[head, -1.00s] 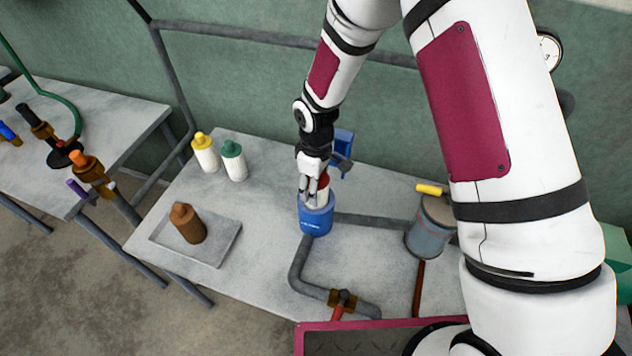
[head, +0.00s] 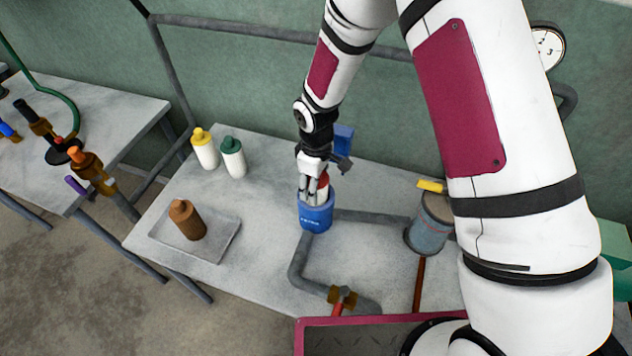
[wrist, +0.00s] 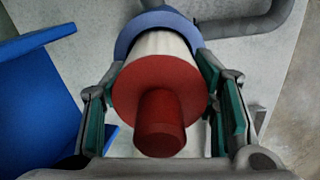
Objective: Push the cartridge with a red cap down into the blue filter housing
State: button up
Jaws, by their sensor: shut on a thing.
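The cartridge with a red cap stands upright in the mouth of the blue filter housing (head: 316,218). In the wrist view its red cap (wrist: 160,90) faces the camera, and its white body (wrist: 160,44) reaches down to the blue housing rim (wrist: 128,40). Part of the white body still shows above the rim. My gripper (head: 314,196) is shut on the cartridge, with one finger on each side of it, close above the housing. The part of the cartridge inside the housing is hidden.
White bottles with yellow (head: 206,153) and green caps (head: 234,162) stand at the back left. A brown bottle (head: 188,222) is on a grey tray (head: 222,246). A grey canister (head: 430,228) stands right; pipes run beside the housing.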

jog(key=shift+f, duration=0.6)
jog(key=shift+f, duration=0.35)
jog(key=o, duration=1.4)
notch_tip(320, 180, up, 12)
jog(key=shift+r+p, duration=0.5)
jog(key=shift+r, duration=2)
